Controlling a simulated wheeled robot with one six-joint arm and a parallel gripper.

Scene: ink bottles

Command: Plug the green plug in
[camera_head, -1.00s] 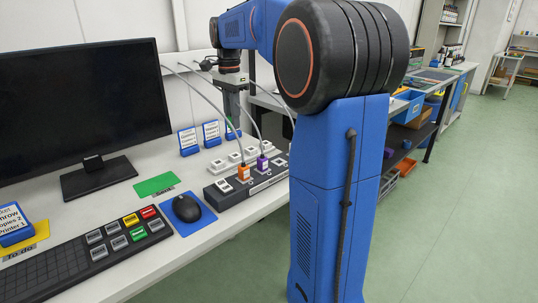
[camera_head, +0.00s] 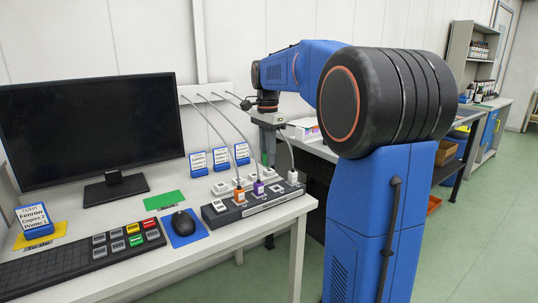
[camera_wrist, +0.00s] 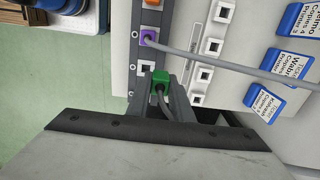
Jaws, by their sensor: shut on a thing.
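The green plug (camera_wrist: 160,80) is between the fingers of my gripper (camera_wrist: 161,88), which is shut on it. In the head view the plug (camera_head: 265,158) shows as a small green patch under my gripper (camera_head: 267,148), above the far end of the desk sockets. A dark socket strip (camera_head: 218,216) lies on the desk. An orange plug (camera_head: 238,195) and a purple plug (camera_head: 258,187) sit in it. In the wrist view an empty-looking white socket (camera_wrist: 148,73) lies beside the purple plug (camera_wrist: 149,37). The plug's underside is hidden.
A row of white sockets (camera_wrist: 211,47) runs beside the dark strip. Blue ticket stands (camera_wrist: 263,100) are behind it. Grey cables (camera_head: 218,125) hang over the strip from the wall. A monitor (camera_head: 90,125) and mouse (camera_head: 181,222) stand to the left.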

